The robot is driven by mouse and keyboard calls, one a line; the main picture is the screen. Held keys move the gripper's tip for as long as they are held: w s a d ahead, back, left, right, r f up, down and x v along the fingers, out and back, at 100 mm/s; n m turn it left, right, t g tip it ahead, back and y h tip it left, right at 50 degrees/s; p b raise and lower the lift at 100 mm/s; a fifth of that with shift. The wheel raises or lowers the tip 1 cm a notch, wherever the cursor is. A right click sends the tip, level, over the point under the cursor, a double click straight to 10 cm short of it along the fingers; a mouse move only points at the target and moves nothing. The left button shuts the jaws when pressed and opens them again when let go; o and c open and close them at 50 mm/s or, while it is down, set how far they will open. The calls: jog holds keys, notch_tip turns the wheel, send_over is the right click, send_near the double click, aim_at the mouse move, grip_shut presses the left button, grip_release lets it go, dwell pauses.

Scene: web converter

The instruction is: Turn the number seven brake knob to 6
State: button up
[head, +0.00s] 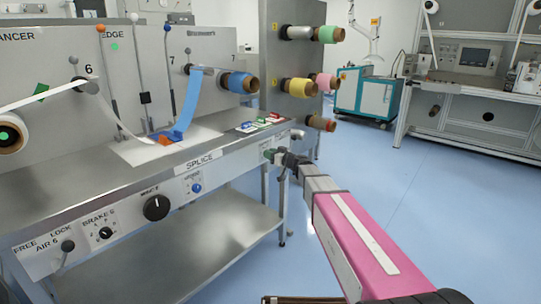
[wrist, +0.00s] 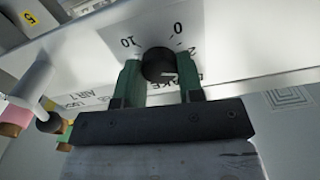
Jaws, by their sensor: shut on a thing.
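The black brake knob (wrist: 158,64) sits on a white panel in the wrist view. Printed numbers 10, 0 and a partly covered 2 stand around it, upside down, with part of the word BRAKE beside it. My gripper (wrist: 158,72) has its two green fingers on either side of the knob, shut on it. The knob's pointer is not clear enough to read. In the head view my gripper (head: 272,156) is at the right end of the bench's front panel, and the knob is hidden there.
A lever with a pale handle (wrist: 36,98) stands left of my gripper in the wrist view. The head view shows the BRAKE 6 knob (head: 106,233), a larger black knob (head: 156,207) and a blue button (head: 196,188) along the panel. The blue floor at right is clear.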

jog(key=m, duration=1.8)
jog(key=shift+w+d+f+m, duration=0.1)
jog(key=shift+f+m, duration=0.1)
jog(key=shift+m, duration=0.4)
jog(key=o, duration=0.9)
jog(key=v, duration=1.1)
